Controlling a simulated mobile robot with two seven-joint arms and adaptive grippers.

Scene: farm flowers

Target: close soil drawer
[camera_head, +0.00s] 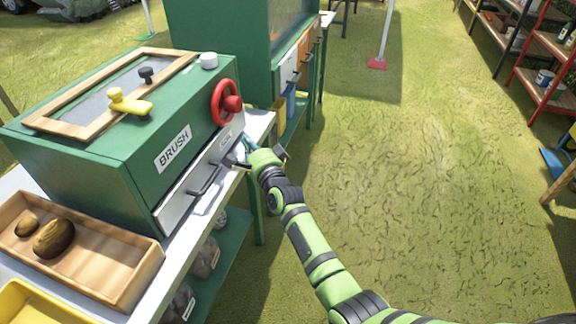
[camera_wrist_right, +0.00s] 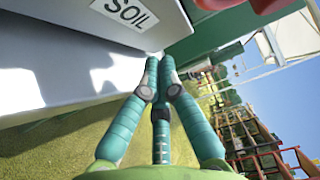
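The soil drawer (camera_head: 228,147) is a pale grey front with a dark handle, low on the right part of the green machine (camera_head: 110,160). Its SOIL label (camera_wrist_right: 124,12) shows at the top of the right wrist view. I cannot tell how far the drawer stands out. My right gripper (camera_head: 249,143) is beside the drawer's right end. In the wrist view its teal fingers (camera_wrist_right: 160,62) come together at the tips beside the pale drawer front, with nothing seen between them. Contact with the drawer is unclear. My left gripper is not in view.
A BRUSH label (camera_head: 173,148) and another handle (camera_head: 206,178) are left of the soil drawer. A red wheel (camera_head: 226,102) sits above it. A wooden tray (camera_head: 105,262) with two brown lumps lies front left. Open grass is on the right, before red shelves (camera_head: 540,75).

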